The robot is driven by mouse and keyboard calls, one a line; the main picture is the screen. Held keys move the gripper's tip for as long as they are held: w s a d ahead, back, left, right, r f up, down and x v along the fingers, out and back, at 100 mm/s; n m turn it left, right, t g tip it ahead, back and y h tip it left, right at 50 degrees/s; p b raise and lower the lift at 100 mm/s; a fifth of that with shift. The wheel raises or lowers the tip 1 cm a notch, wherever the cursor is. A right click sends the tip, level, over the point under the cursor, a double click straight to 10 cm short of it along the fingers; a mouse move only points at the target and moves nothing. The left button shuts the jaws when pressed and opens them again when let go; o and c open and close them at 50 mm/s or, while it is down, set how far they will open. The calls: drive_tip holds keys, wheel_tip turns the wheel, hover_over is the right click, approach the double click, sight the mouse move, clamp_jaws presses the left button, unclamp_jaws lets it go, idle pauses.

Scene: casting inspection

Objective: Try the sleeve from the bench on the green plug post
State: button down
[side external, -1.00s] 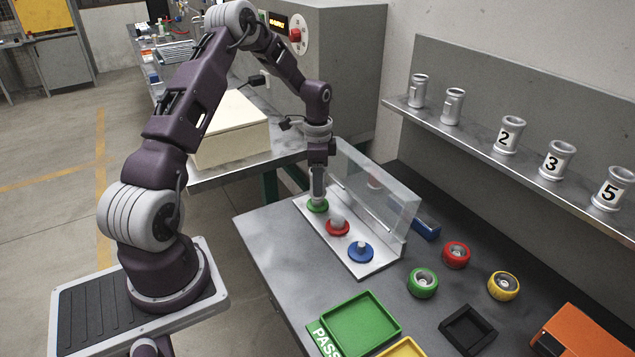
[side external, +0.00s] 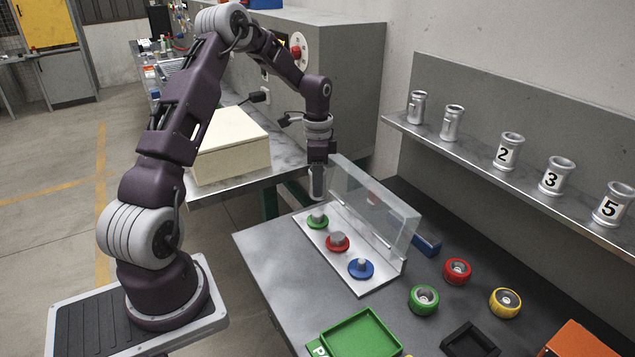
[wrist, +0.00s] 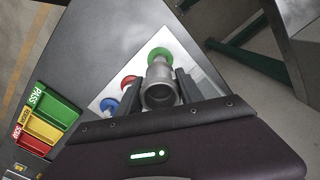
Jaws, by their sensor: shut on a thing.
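The grey metal sleeve (wrist: 159,73) is between the fingers of my gripper (wrist: 163,88) in the wrist view, its open end facing the camera. In the side external view my gripper (side external: 317,186) hangs upright above the green plug post (side external: 317,219). A grey stub shows on the green base, with a small gap below the fingers. The green base also shows just beyond the sleeve in the wrist view (wrist: 158,50). The sleeve's lower end is hard to make out.
Red (side external: 337,242) and blue (side external: 361,268) plug posts share the white plate. A clear guard (side external: 375,215) stands close behind them. Colored rings lie to the right, and a green tray (side external: 360,335) is in front. Numbered sleeves stand on the shelf (side external: 480,148).

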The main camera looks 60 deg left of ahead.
drive_tip(key=shift+r, duration=5.65)
